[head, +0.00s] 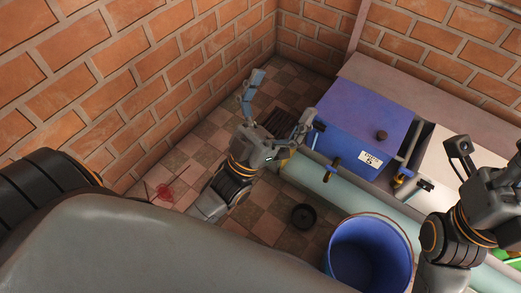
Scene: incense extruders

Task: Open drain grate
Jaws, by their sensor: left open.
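A dark, slotted grate (279,123) lies on the checkered tile floor near the wall, partly hidden by my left gripper. My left gripper (281,104) is open above it, with one finger on each side of the grate in the picture. Nothing shows between its fingers. Whether it touches the grate I cannot tell. My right gripper (490,152) is at the right edge of the view, over the light bench. Its fingers stand apart and look empty, and part of it is cut off by the frame.
A blue box machine (355,115) with a label stands right of my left gripper. A pale green pipe-like edge (325,185) runs below it. A blue bucket (370,255) and a black round object (304,216) are nearer. Brick walls (130,80) close the left and back.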

